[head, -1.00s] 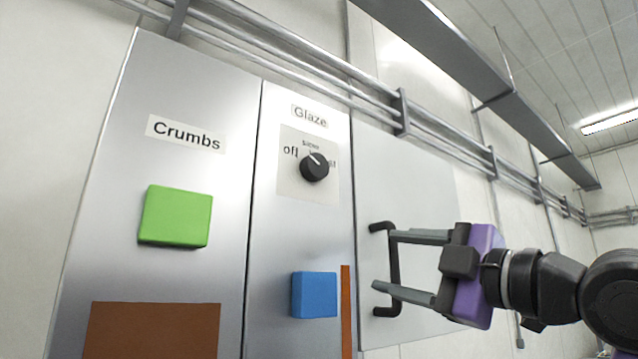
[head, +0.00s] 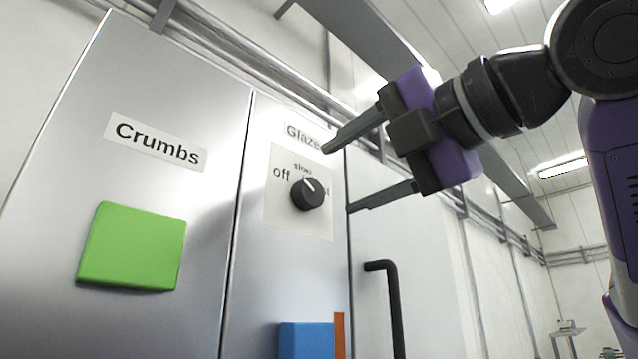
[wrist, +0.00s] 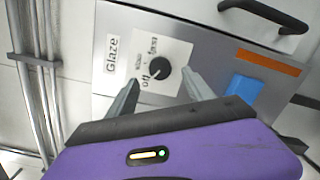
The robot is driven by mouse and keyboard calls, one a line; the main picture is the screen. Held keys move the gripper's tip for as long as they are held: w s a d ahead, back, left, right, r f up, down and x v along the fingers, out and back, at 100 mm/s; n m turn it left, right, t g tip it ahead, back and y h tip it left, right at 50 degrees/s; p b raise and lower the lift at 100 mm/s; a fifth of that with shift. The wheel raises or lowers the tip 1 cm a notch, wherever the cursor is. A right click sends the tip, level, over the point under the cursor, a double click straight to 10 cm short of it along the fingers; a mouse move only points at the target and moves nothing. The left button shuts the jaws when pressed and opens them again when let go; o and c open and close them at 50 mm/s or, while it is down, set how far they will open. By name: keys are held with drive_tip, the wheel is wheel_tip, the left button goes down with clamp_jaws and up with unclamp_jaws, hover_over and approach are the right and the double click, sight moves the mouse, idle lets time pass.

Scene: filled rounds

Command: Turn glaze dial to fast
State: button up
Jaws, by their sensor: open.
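The glaze dial (head: 307,194) is a round black knob with a white pointer line, on a pale plate (head: 285,222) below the label Glaze. Its pointer aims up and slightly left, at or close to the word slow. The word fast at its right is partly hidden by the knob in the head view. In the wrist view the dial (wrist: 159,69) lies between and beyond my fingertips. My gripper (head: 337,180) is open and empty, in front of the panel and to the right of the dial, apart from it.
A green button (head: 132,246) sits on the Crumbs panel at left. A blue button (head: 306,341) and an orange strip (head: 340,335) are below the dial. A black handle (head: 393,305) sticks out at lower right. Pipes (head: 225,55) run above the panels.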

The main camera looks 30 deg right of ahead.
sight(315, 191)
drive_tip(key=w+p, duration=0.1)
drive_tip(key=w, duration=0.2)
drive_tip(key=w+a, duration=0.1)
drive_tip(key=w, duration=0.1)
drive_tip(key=shift+w+p, duration=0.35)
drive_tip(key=shift+w, duration=0.05)
drive_tip(key=shift+c, duration=0.2)
clamp_jaws()
